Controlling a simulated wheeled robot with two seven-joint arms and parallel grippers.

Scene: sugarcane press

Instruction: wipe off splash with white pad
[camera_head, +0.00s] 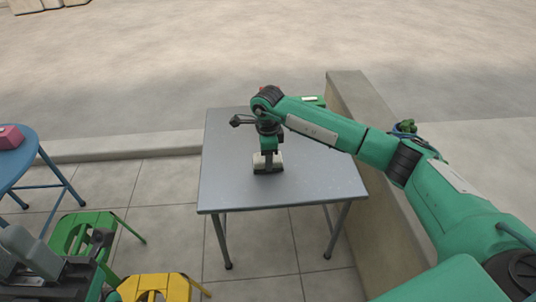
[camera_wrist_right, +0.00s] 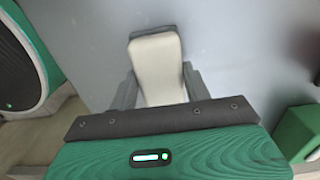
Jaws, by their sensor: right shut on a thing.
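The white pad (camera_head: 262,163) is on or just above the grey metal table (camera_head: 225,185), near its middle. My right gripper (camera_head: 268,152) is above it. In the right wrist view, the pad (camera_wrist_right: 157,68) is a pale, rounded block held between the dark fingers of my right gripper (camera_wrist_right: 158,90), which is shut on it. Whether the pad touches the tabletop is hard to tell. No clear splash shows; there are only faint light specks on the tabletop.
A low concrete wall (camera_head: 350,100) runs along the table's right side. A green thing (camera_head: 313,101) is at the table's back right, partly behind my arm. A green stool (camera_head: 75,228), a yellow stool (camera_head: 165,283) and a blue table (camera_head: 22,158) with a pink block (camera_head: 10,138) are at left.

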